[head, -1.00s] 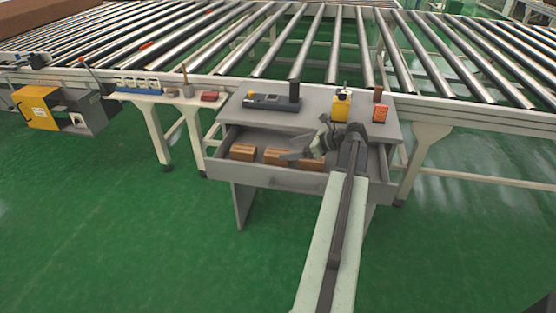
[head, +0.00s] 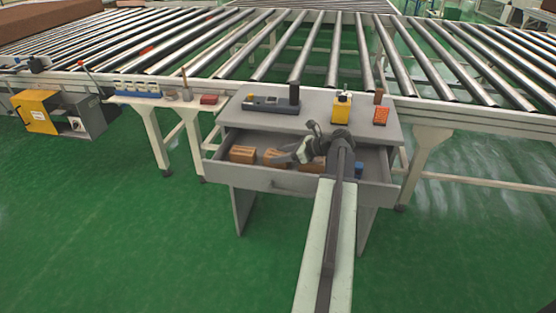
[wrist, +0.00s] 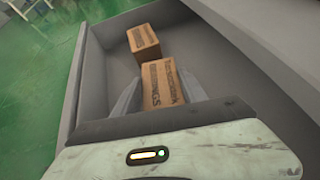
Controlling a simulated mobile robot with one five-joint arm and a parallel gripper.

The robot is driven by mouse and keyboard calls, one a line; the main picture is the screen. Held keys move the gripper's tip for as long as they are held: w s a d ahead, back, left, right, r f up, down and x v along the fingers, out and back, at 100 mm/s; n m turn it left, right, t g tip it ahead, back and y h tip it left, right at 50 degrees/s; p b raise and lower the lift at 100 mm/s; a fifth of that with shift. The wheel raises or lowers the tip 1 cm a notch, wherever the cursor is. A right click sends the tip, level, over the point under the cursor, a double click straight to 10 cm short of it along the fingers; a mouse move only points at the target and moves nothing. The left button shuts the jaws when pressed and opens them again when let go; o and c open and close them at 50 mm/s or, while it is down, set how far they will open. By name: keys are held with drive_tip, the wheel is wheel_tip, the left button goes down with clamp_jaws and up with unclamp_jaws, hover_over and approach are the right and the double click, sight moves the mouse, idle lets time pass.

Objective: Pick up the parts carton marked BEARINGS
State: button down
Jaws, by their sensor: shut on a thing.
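My gripper (head: 280,157) is down in the open drawer, with its fingers at the middle carton (head: 270,154). In the wrist view my gripper (wrist: 158,88) has one grey finger on each side of a brown carton (wrist: 162,84) and is shut on it. Dark letters on this carton end in "NGS", consistent with BEARINGS. The carton appears to rest in the drawer. A second brown carton (wrist: 143,41) lies just beyond it; its print is too small to read. In the head view this left carton (head: 242,153) and a right carton (head: 311,164) flank the middle one.
The grey drawer (head: 240,174) has raised walls around the cartons. A blue item (head: 359,169) lies at its right. On the desk top (head: 318,120) stand a dark device (head: 270,104), a yellow item (head: 341,109) and an orange item (head: 380,115). A roller conveyor (head: 330,50) runs behind.

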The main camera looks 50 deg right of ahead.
wheel_tip(320, 180, up, 10)
drive_tip(key=p, duration=1)
